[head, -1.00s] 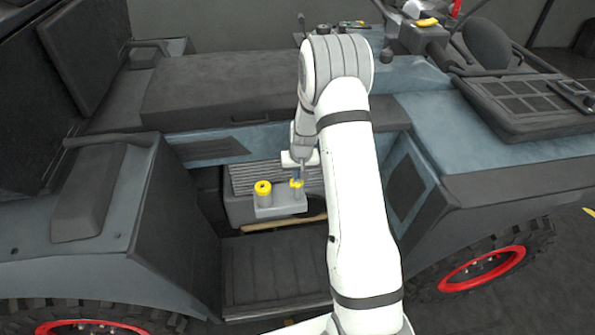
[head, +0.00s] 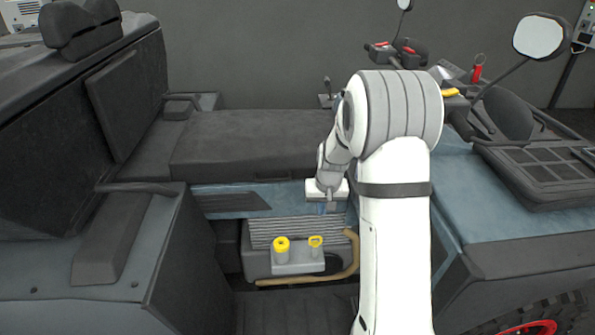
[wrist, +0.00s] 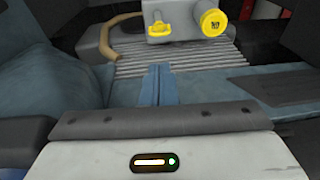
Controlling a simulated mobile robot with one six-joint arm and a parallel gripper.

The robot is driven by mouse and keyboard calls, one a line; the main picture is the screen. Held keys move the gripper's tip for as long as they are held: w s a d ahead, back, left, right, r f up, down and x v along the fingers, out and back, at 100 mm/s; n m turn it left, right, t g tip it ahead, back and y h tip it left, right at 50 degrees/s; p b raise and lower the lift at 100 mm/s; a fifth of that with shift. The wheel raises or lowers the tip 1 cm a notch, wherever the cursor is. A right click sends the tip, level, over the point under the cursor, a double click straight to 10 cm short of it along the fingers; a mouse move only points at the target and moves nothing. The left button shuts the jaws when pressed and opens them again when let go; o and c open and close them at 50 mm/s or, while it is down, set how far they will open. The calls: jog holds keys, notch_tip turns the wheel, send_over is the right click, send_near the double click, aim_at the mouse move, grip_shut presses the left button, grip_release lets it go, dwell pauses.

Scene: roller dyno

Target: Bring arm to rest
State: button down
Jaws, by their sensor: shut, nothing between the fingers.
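My arm rises in front of the vehicle in the head view, with the forearm bent down over the open bay. My gripper (head: 325,208) hangs above the ribbed grey block and is apart from it. In the wrist view its blue fingers (wrist: 157,85) are together with nothing between them. A yellow round cap (head: 281,245) and a yellow ring handle (head: 316,240) stand on a small grey bracket below the gripper. The wrist view also shows the cap (wrist: 213,23) and the handle (wrist: 159,28), both clear of the fingers.
The dark seat (head: 250,145) lies behind the gripper. A tan hose (head: 350,255) curves beside the ribbed block (head: 295,232). A side mirror (head: 540,36) and the steering wheel area stand at the right. A dark backrest stands at the left.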

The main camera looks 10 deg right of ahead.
jog(key=s+a+r+n, duration=0.1)
jog(key=s+a+r, duration=0.1)
jog(key=s+r, duration=0.45)
jog(key=s+a+r, duration=0.3)
jog(key=s+r, duration=0.2)
jog(key=s, duration=0.2)
jog(key=s+a+r, duration=0.1)
jog(key=s+r, duration=0.1)
jog(key=s, duration=0.6)
jog(key=s+a+r, duration=0.1)
jog(key=s, duration=0.7)
jog(key=shift+r+n+p, duration=0.3)
jog(key=shift+r+p, duration=0.1)
jog(key=shift+p, duration=0.05)
jog(key=shift+s, duration=0.1)
